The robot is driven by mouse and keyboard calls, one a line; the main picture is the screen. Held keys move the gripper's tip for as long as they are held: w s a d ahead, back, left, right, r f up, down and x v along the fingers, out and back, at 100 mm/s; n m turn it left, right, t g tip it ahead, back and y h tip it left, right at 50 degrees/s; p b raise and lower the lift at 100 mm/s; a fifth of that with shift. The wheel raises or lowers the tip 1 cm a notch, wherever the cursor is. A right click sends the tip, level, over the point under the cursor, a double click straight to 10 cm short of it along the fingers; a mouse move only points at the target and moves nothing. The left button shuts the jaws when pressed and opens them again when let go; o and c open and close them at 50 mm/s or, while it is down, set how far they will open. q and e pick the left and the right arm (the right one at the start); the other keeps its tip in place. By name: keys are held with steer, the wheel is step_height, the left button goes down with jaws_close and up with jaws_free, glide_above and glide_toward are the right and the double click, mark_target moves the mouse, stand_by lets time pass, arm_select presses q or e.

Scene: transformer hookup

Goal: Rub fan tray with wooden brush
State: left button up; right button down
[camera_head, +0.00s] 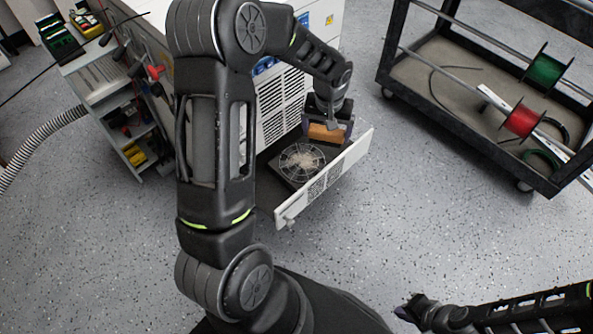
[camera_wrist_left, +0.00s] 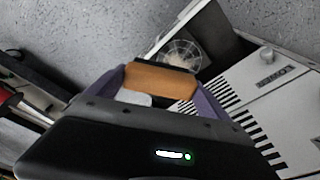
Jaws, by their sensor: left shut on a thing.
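The fan tray (camera_head: 287,172) is pulled out at the bottom of the white cabinet, with a round fan (camera_head: 302,162) that looks dusty under its guard. The tray also shows in the left wrist view (camera_wrist_left: 216,52). My left gripper (camera_head: 329,126) is shut on the wooden brush (camera_head: 325,133), which it holds above the tray's far right part. The brush's orange-brown wooden body lies between the fingers in the left wrist view (camera_wrist_left: 158,81); whether its dark edge touches anything I cannot tell. My right gripper (camera_head: 412,311) is low at the lower right, away from the tray.
The white cabinet (camera_head: 282,103) with vents stands behind the tray. A black-framed cart (camera_head: 440,75) with a green spool (camera_head: 545,69) and a red spool (camera_head: 522,120) is at the right. A shelf cart (camera_head: 110,90) stands at the left. The front floor is open.

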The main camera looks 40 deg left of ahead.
arm_select(q)
steer(key=s+a+f+n+b, duration=0.1)
steer(key=a+f+b, duration=0.2)
steer(key=f, duration=0.4)
steer(key=s+a+f+n+b, duration=0.1)
steer(key=a+f+b, duration=0.3)
steer(key=f, duration=0.3)
steer(key=shift+s+a+n+b, duration=0.25)
steer(key=shift+a+n+b, duration=0.05)
steer(key=shift+a, duration=0.35)
arm_select(e)
step_height(320, 180, down, 11)
steer(key=shift+w+d+r, duration=0.2)
steer(key=shift+w+d, duration=0.1)
